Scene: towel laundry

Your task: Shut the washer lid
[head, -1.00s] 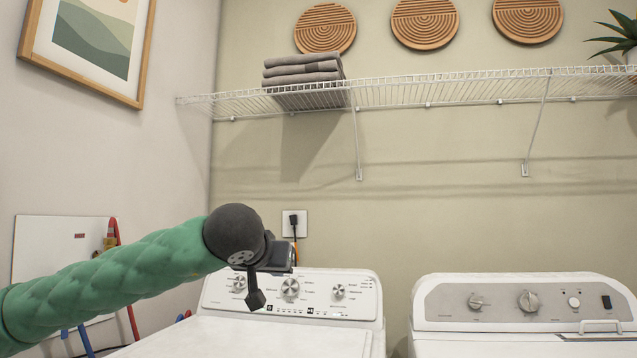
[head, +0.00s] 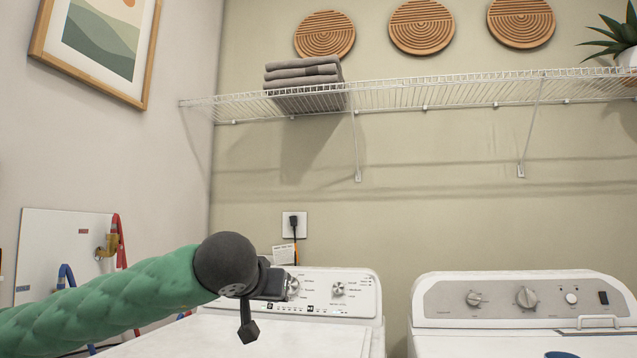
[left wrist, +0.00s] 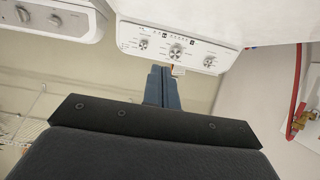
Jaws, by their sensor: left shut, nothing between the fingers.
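The white washer (head: 350,310) stands at lower centre in the head view, with knobs on its back console. Its flat white top (head: 280,338) lies level in front of the console, with no raised lid in view. Its front part is cut off by the frame's bottom edge. My left arm reaches over it from the left. In the left wrist view my left gripper (left wrist: 162,86) has its fingers together and empty, pointing towards the washer console (left wrist: 180,46), apart from the lid surface.
A wire shelf (head: 420,97) with folded grey towels (head: 302,75) hangs above. Red and blue hoses (head: 119,242) hang at the left wall.

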